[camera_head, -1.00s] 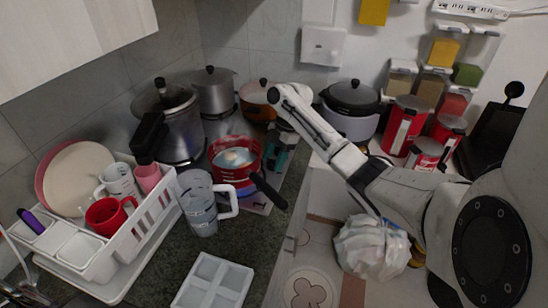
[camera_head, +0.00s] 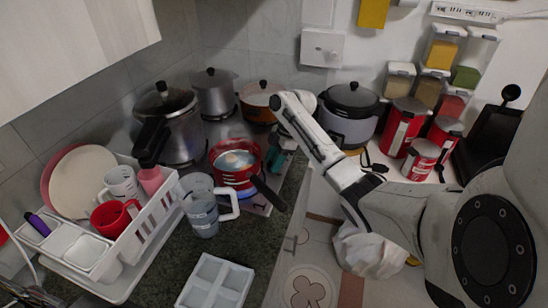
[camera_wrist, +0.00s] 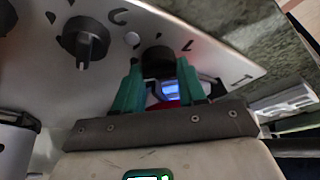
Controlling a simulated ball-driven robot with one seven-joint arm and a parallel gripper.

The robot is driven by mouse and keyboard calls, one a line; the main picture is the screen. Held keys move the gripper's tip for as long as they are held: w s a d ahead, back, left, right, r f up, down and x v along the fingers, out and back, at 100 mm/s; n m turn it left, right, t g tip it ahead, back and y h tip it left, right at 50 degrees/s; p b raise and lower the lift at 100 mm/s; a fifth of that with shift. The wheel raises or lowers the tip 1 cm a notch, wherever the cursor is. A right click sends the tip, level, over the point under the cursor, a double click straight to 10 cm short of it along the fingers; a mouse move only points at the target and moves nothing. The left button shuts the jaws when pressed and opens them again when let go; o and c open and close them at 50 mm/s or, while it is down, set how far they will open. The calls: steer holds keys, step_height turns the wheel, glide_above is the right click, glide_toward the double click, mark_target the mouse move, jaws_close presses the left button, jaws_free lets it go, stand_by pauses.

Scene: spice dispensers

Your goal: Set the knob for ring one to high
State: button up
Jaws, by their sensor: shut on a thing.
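In the wrist view, a grey-white stove panel (camera_wrist: 30,70) carries printed letters and dark knobs. One dark knob (camera_wrist: 158,56) sits between the teal fingertips of my gripper (camera_wrist: 158,72), which is shut on it. The fingers hide part of this knob, so its setting cannot be read. Another dark knob (camera_wrist: 84,42) with a raised grip is to the left, clear of the fingers. In the head view, my gripper (camera_head: 284,150) is at the front of the stove, beside a red pan (camera_head: 231,172). The knobs are hidden there.
The pan's black handle (camera_head: 268,193) juts toward the counter edge, close below my gripper. A clear jug (camera_head: 201,206), a white dish rack (camera_head: 150,228) and a white divided tray (camera_head: 216,283) stand on the counter. Large pots (camera_head: 180,125) stand behind. A white bag (camera_head: 368,252) is below my arm.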

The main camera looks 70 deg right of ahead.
steer(key=o, duration=1.1)
steer(key=shift+c, duration=0.2)
steer(key=b+v, duration=0.1)
steer(key=v, duration=1)
steer(key=shift+f, duration=0.1)
